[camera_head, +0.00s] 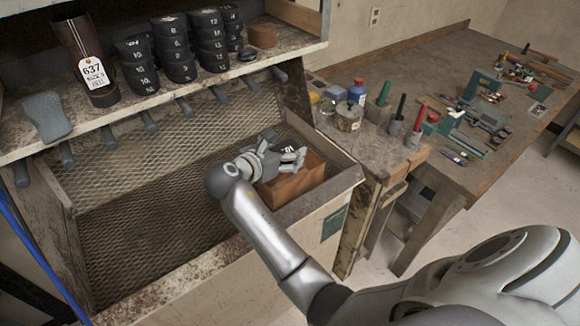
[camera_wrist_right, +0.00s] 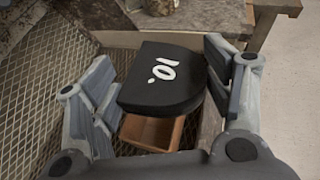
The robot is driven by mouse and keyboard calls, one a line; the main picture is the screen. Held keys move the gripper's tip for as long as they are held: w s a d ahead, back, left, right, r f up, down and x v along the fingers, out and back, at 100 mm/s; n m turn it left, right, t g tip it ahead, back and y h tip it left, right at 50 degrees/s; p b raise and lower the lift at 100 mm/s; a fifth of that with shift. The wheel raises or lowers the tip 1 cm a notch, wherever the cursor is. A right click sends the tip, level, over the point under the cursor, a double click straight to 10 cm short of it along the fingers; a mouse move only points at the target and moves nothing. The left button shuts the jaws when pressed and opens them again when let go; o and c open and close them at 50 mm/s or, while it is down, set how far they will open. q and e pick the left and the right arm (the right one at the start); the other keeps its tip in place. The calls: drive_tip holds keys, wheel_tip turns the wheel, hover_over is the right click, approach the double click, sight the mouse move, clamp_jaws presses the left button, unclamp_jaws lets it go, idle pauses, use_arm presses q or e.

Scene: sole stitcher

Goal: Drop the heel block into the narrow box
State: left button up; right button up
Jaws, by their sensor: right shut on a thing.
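The heel block (camera_wrist_right: 162,80) is black with a white "10." on its face. In the right wrist view it sits between the two fingers of my right gripper (camera_wrist_right: 163,88), which is shut on it. The narrow box (camera_head: 293,184) is brown and open, at the right end of the mesh-floored bin. My right gripper (camera_head: 283,160) is over this box in the head view, where it hides most of the block. In the wrist view part of the box (camera_wrist_right: 150,133) shows below and behind the block. My left gripper is not in view.
The box stands near the bin's right wall (camera_head: 345,180). Above the bin a shelf (camera_head: 200,82) carries stacks of black numbered blocks and a tagged brown boot shaft (camera_head: 85,60). Pegs line the shelf's front edge. Jars and tools (camera_head: 350,115) stand on the bench at right.

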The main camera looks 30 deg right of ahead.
sight(293, 140)
drive_tip(key=shift+m+g, duration=0.4)
drive_tip(key=w+d, duration=0.1)
drive_tip(key=w+d+p, duration=0.1)
drive_tip(key=d, duration=0.1)
drive_tip(key=w+d+r+p, duration=0.1)
drive_tip(key=shift+d, duration=0.35)
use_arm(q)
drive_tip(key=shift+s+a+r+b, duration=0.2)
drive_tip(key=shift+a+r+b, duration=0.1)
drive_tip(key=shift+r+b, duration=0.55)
use_arm(e)
wheel_tip(293, 140, down, 7)
drive_tip(key=shift+w+d+r+h, duration=0.15)
drive_tip(key=shift+d+r+h, duration=0.05)
drive_tip(key=shift+d+h, duration=0.1)
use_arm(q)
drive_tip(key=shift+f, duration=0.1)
use_arm(e)
drive_tip(key=o, duration=1.2)
drive_tip(key=shift+r, duration=0.1)
wheel_tip(293, 140, up, 10)
